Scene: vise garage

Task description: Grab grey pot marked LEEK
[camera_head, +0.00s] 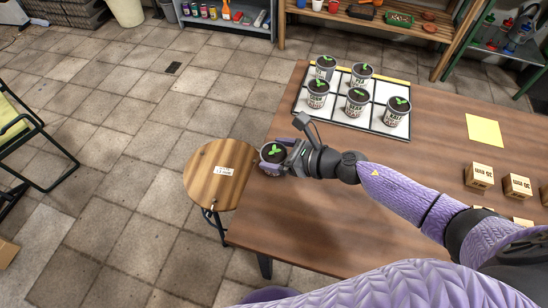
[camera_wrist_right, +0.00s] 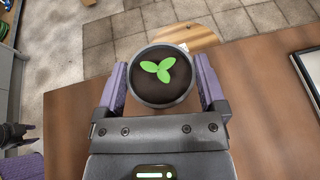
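My right gripper (camera_head: 285,154) is at the left edge of the wooden table, with a grey pot (camera_head: 270,158) between its fingers. The pot has dark soil and a green seedling. In the right wrist view the pot (camera_wrist_right: 163,100) sits between the two purple fingers (camera_wrist_right: 163,85), which close on its sides. The label on this pot cannot be read. Several similar pots stand on a white gridded board at the back of the table, one of them a front pot (camera_head: 396,111); their labels are too small to read. My left gripper is not in the head view.
A round wooden stool (camera_head: 205,180) with a white label stands just left of the table (camera_head: 330,215). The gridded board (camera_head: 340,113) has empty cells. A yellow sheet (camera_head: 484,131) and small boxes (camera_head: 479,175) lie at right. Shelves line the back.

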